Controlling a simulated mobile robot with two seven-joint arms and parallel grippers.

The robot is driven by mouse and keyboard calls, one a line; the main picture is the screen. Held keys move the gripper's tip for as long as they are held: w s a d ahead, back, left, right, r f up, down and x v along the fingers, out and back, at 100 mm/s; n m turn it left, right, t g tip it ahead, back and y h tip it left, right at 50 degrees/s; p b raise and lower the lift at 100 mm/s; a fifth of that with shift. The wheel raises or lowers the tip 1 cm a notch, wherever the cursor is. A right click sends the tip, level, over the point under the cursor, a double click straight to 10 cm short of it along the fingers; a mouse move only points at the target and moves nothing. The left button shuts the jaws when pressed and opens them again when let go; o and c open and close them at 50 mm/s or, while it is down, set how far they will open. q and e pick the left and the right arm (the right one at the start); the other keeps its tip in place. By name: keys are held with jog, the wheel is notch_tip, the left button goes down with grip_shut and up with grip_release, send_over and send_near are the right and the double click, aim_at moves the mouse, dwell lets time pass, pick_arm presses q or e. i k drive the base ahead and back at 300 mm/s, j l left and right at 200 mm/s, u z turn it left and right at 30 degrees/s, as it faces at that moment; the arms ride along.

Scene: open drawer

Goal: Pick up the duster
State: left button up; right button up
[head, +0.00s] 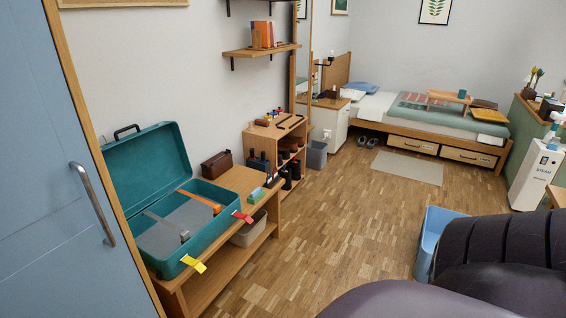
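I cannot pick out a duster with certainty in the head view. Several thin upright things with coloured tips (537,76) stand at the far right edge, also too small to name. Neither of my grippers is in view. Dark rounded parts at the lower right appear to be my own arm and hide the floor there.
A blue door (60,160) with a metal handle fills the left side. A blue bin (432,235) stands at the right, partly hidden. A grey bin (317,155), a bed (385,115) and a rug (407,168) are farther back. The middle wooden floor (335,225) is clear.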

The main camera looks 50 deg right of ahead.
aim_at(255, 197)
jog(key=z, duration=1.35)
jog(key=u, duration=0.9)
jog(key=i+l, duration=0.25)
jog(key=l, duration=0.15)
jog(key=i+l, duration=0.25)
jog(key=l, duration=0.2)
jog(key=i+l, duration=0.2)
jog(key=l, duration=0.2)
jog(key=i+l, duration=0.25)
jog(key=l, duration=0.2)
jog(key=i+l, duration=0.25)
jog(key=l, duration=0.15)
jog(key=i+l, duration=0.25)
jog(key=l, duration=0.2)
